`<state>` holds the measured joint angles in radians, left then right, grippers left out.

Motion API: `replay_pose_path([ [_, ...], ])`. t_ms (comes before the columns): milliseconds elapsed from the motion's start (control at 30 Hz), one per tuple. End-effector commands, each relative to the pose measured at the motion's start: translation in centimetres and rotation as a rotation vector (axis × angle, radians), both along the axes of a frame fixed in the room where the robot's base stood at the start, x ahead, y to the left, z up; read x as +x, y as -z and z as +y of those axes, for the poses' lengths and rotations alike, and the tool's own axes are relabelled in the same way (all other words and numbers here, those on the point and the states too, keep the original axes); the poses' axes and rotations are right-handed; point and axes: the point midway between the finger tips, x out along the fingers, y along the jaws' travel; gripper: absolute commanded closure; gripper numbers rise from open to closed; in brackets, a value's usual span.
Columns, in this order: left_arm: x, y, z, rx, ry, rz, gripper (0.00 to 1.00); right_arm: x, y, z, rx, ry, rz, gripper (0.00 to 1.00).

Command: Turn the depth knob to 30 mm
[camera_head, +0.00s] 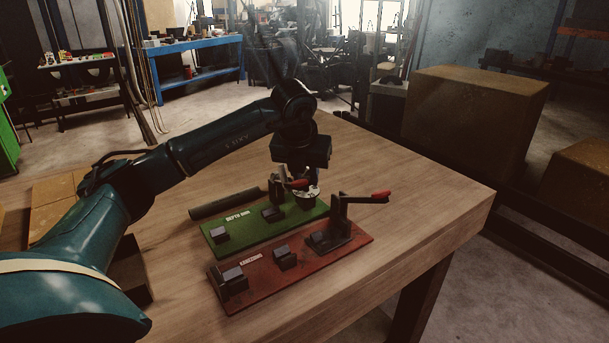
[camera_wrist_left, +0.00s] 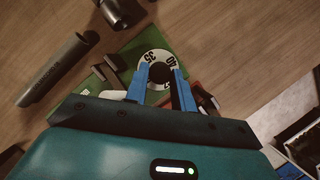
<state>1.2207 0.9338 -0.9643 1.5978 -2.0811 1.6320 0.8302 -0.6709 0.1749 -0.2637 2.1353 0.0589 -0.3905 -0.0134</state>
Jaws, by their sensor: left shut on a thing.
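The depth knob is a dark hub with a white numbered dial (camera_head: 306,193) at the far right end of the green board (camera_head: 238,241), labelled "DEPTH". In the left wrist view the white dial ring (camera_wrist_left: 153,57) shows "35" and, to its right, a number that looks like 40. My left gripper (camera_wrist_left: 161,74) has its blue fingers on either side of the dark hub, shut on it. In the head view my left gripper (camera_head: 310,177) points down onto the knob. The lower part of the dial is hidden by the fingers. My right gripper is not in view.
A red board (camera_head: 290,273) with dark blocks and a red-handled lever (camera_head: 360,198) lies in front of the green board. Another red handle (camera_head: 298,184) stands close to my left gripper. The table's right side is clear.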

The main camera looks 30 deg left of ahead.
Motion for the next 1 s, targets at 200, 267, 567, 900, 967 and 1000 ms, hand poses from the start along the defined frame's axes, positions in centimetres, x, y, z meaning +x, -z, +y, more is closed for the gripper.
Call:
replay_pose_path([
  [200,0.07,-0.11,-0.03,0.000,-0.060,-0.002,0.98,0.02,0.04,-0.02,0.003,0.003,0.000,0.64],
  [267,0.07,-0.12,-0.03,-0.001,-0.067,-0.003,0.98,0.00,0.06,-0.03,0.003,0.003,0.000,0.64],
  [567,0.06,-0.13,-0.02,-0.001,-0.077,-0.002,0.98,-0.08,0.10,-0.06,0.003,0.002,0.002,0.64],
  [900,0.05,-0.09,-0.03,-0.001,-0.075,-0.001,0.66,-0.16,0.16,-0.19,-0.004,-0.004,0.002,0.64],
  [967,0.05,-0.07,-0.03,-0.001,-0.075,-0.001,0.66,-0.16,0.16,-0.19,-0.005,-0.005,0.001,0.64],
  [1000,0.04,-0.07,-0.04,-0.001,-0.075,0.000,0.66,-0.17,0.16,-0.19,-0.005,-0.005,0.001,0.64],
])
